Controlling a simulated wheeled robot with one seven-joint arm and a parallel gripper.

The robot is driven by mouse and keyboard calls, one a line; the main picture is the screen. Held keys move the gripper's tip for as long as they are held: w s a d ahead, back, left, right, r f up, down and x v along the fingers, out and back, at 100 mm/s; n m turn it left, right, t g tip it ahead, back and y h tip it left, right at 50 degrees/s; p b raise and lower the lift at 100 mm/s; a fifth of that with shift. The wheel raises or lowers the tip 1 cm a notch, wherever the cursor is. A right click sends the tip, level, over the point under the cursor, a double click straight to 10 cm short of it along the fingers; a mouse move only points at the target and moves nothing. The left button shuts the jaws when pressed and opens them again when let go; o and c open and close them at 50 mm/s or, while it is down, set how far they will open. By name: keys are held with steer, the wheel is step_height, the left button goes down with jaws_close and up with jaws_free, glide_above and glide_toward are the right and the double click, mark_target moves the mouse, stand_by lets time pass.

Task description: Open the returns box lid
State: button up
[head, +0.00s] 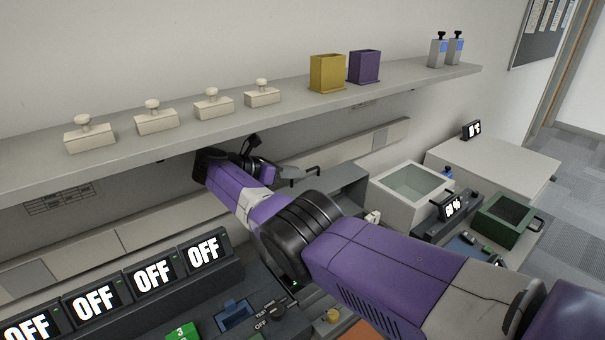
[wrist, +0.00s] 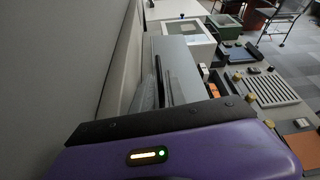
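No label names the returns box, so I cannot tell for sure which container it is. A grey box (head: 347,183) stands beyond my arm on the bench, partly hidden by it. It also shows in the wrist view (wrist: 190,66). My gripper (head: 302,173) reaches out beside the wall, just behind this box, near a thin dark bar. In the wrist view my gripper (wrist: 160,85) shows as narrow grey and dark upright pieces close together beside the grey box. I cannot tell whether it touches anything or how far apart its fingers are.
A white box (head: 382,203) with a pale interior and a green bin (head: 492,232) stand to the right. A shelf (head: 205,128) above my arm holds several white-knobbed blocks, a yellow cup (head: 327,73) and a purple cup (head: 364,67). OFF displays (head: 153,275) line the front left.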

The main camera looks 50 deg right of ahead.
steer(key=shift+v, duration=1.85)
